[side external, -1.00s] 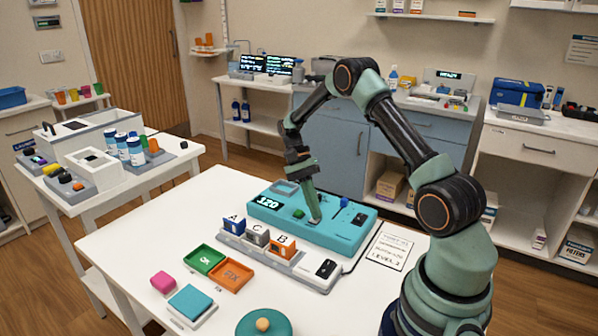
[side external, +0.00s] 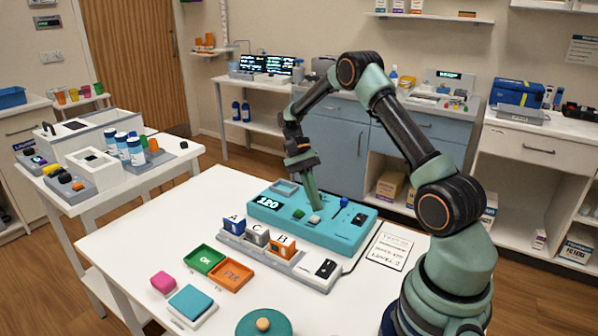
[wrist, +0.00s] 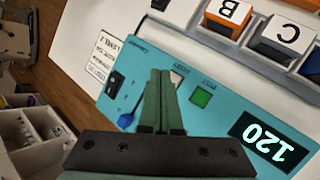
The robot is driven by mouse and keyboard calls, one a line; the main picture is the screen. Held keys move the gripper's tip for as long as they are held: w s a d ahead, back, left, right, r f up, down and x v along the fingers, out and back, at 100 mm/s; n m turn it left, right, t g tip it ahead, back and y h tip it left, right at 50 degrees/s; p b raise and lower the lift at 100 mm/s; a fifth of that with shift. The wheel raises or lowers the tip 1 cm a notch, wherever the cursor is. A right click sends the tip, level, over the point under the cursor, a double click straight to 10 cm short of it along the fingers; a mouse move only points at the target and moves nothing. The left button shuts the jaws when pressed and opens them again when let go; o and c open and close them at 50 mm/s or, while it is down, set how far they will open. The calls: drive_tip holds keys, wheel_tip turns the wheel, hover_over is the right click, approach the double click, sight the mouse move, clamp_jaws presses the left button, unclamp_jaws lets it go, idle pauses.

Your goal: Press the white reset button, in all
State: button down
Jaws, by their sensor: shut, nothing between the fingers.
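The teal console (side external: 345,236) lies on the white table with a lit display (side external: 268,202) reading 120. The white reset button (side external: 314,219) is on its top, right of the green button (side external: 298,214). In the wrist view the white button (wrist: 176,78) shows partly beside the fingertips, and the green button (wrist: 201,97) is clear to its right. My gripper (side external: 318,207) is shut and empty, pointing down just above and behind the white button. In the wrist view its fingers (wrist: 160,73) are together. A small gap seems to separate the tips from the button.
A blue-topped lever (side external: 344,202) and a black switch (side external: 360,219) stand on the console to the right. Green (side external: 204,259) and orange (side external: 231,275) trays lie nearer.

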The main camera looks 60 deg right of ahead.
sight(313, 216)
drive_tip(key=shift+r, duration=2.2)
drive_tip(key=shift+w+a+r, duration=0.1)
drive_tip(key=shift+r, duration=0.15)
drive_tip(key=s+a+r+n+t+h, duration=0.1)
drive_tip(key=s+a+r+n+t, duration=0.1)
drive_tip(key=a+r+n+t, duration=0.4)
drive_tip(key=s+a+r+n+t+h, duration=0.2)
drive_tip(key=a+r+n+t, duration=0.4)
drive_tip(key=a, duration=0.5)
drive_tip(key=shift+s+r+n, duration=0.15)
drive_tip(key=shift+s+n, duration=0.6)
drive_tip(key=shift+n, duration=0.15)
